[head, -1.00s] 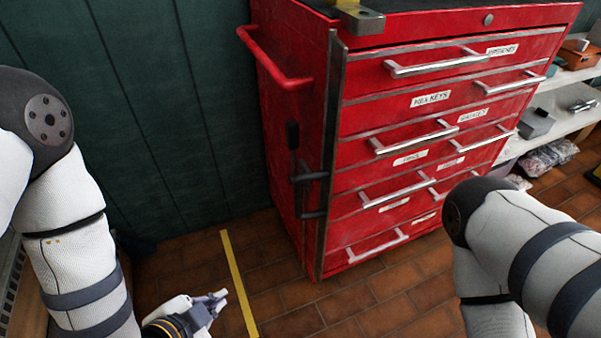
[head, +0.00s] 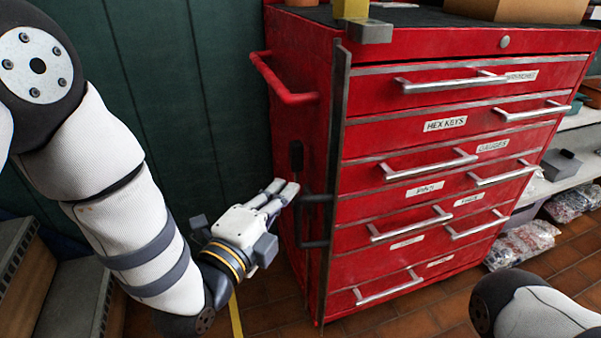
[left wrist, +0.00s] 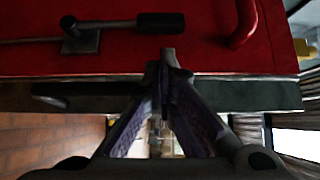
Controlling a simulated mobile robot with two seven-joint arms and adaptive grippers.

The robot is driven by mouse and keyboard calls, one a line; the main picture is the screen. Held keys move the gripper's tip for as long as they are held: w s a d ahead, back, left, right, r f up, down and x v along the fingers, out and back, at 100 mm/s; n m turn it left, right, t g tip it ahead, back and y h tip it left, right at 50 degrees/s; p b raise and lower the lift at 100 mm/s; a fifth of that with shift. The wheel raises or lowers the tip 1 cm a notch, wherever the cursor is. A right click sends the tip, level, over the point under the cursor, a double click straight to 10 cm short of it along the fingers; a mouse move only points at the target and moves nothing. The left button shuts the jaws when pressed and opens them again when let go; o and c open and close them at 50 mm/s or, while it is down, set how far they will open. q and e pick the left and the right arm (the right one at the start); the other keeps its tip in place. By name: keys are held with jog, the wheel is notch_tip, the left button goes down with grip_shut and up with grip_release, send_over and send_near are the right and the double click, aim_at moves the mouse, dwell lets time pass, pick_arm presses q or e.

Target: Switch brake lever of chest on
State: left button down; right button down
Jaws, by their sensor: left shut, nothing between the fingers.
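The red chest (head: 400,250) stands in the middle of the head view, with the brake lever on its left side. The lever's black grip (head: 296,156) points up, above dark metal brackets near the front corner. My left gripper (head: 291,189) is shut and empty, its fingertips close to the lever, just below and left of the grip. In the left wrist view the fingertips (left wrist: 167,58) lie just below the black grip (left wrist: 160,22), and the lever's pivot block (left wrist: 80,40) is to the left. I cannot tell whether they touch. My right gripper is out of view.
A red side handle (head: 285,85) sticks out above the lever. A dark green wall (head: 215,110) stands behind the left arm. A shelf (head: 585,150) with goods is at right. Tiled floor with a yellow line (head: 236,315) lies below.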

aim_at(300, 172)
pick_arm(q)
jog(key=x, duration=0.7)
jog(key=shift+b, duration=0.4)
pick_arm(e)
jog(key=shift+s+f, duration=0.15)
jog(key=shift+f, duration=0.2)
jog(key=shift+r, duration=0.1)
